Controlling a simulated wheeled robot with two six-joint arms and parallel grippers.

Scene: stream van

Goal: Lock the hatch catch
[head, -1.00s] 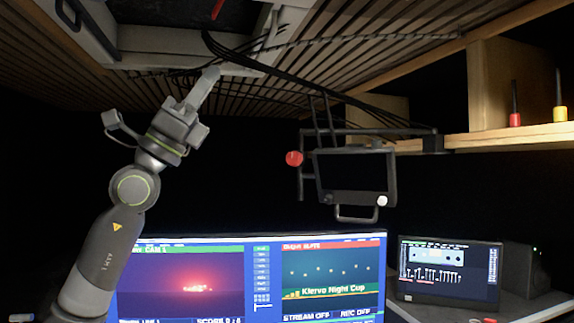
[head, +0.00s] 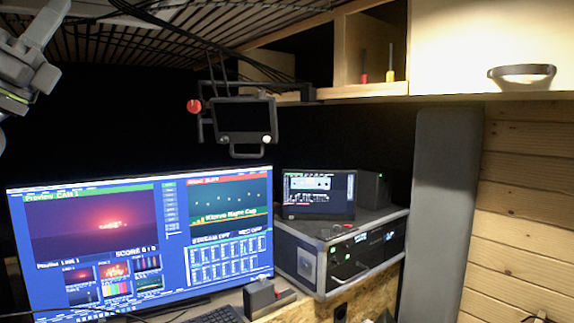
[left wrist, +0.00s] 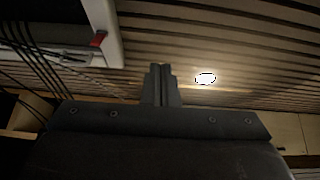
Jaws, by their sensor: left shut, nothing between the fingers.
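The hatch's pale frame (left wrist: 101,15) shows at the upper left of the left wrist view. A small red part (left wrist: 98,39), apparently the catch, sits at its inner edge. In the head view the left gripper (head: 50,18) is at the upper left corner, partly cut off. My right gripper is not in view.
Black cables (left wrist: 35,62) hang beside the hatch, and a lit ceiling lamp (left wrist: 205,78) is right of the fingers. In the head view a small monitor on an arm (head: 243,122) hangs below a wooden shelf (head: 362,91). A large screen (head: 110,225) stands below.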

